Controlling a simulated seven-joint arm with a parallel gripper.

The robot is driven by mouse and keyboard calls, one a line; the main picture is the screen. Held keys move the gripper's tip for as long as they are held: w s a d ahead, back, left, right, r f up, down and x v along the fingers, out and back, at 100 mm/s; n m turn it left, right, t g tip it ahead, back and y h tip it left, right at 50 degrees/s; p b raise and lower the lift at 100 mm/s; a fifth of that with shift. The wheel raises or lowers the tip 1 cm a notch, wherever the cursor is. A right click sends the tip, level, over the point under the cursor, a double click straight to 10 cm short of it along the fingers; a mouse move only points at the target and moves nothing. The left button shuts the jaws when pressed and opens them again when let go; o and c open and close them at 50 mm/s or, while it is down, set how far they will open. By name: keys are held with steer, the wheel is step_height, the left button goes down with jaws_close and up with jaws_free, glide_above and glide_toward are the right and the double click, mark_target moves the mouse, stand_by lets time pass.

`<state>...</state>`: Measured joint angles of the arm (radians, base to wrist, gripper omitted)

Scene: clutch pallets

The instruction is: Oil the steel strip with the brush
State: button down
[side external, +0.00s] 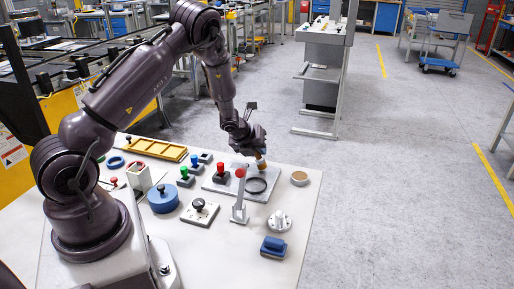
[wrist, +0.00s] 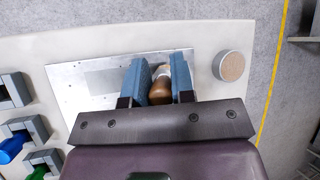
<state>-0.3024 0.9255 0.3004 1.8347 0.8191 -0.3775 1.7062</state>
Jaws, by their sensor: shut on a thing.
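My gripper (side external: 257,147) is above the far part of the work table, shut on the brush. The brush (side external: 261,163) has a brown-orange handle, and in the wrist view it sits between my two blue finger pads (wrist: 158,85). Its pale tip points away from my wrist and looks close to the plate; I cannot tell whether it touches. A flat silvery steel plate (side external: 216,183) lies under the brush, and it also shows in the wrist view (wrist: 70,75). A duller grey rectangle (wrist: 104,80) shows on it, partly hidden by my gripper.
A round tin with a tan top (side external: 299,178) stands right of the plate. A blue block (side external: 273,246) lies near the right edge.

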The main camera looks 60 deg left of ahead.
steer(key=shift+f, duration=0.35)
steer(key=shift+s+a, duration=3.45)
steer(key=shift+w+d+r, duration=0.1)
steer(key=shift+w+d, duration=1.7)
steer(key=shift+w, duration=0.05)
steer(key=shift+w+d, duration=0.45)
steer(key=shift+d, duration=0.05)
steer(key=shift+w+d, duration=1.15)
steer(key=shift+r, duration=2.85)
